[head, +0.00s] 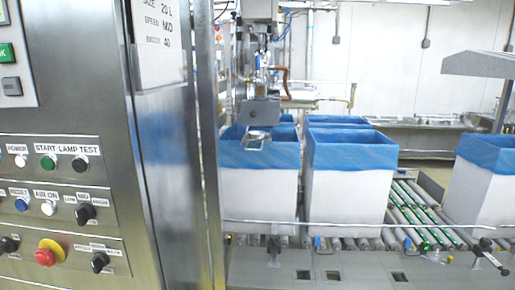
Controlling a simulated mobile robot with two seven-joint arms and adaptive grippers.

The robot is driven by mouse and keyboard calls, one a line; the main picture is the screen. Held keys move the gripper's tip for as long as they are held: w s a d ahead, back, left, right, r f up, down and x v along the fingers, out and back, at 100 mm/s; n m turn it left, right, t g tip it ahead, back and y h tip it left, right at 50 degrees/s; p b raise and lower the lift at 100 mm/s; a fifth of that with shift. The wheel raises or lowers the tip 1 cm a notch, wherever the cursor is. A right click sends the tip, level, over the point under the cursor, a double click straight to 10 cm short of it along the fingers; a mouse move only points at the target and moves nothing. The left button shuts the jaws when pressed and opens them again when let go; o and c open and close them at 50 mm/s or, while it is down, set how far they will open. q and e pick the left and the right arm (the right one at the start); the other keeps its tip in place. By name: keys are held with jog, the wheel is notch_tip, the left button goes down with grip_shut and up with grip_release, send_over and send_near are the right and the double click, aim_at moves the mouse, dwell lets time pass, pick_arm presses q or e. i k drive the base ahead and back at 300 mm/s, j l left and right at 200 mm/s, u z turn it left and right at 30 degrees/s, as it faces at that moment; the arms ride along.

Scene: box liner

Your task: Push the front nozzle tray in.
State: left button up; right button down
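A grey filling head (259,110) hangs above the nearer left box. Below it a small flat metal piece (256,138) sticks out toward me over the blue liner; it looks like the front nozzle tray, but it is too small to make out how far out it stands. Neither of my grippers shows in the head view, and nothing of my arms touches the tray.
White boxes with blue liners (348,153) stand on the roller conveyor (420,220), one more at right (483,170). A steel control cabinet (165,160) with an emergency stop (46,256) fills the left. A thin rail (350,224) crosses in front of the boxes.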

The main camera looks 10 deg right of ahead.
aim_at(247, 137)
jog(key=i+l, duration=0.15)
jog(key=l, duration=0.5)
jog(key=i+l+u, duration=0.15)
jog(key=l, duration=0.5)
jog(key=i+l, duration=0.1)
jog(key=l, duration=0.5)
jog(key=i+l+u, duration=0.1)
jog(key=l, duration=0.6)
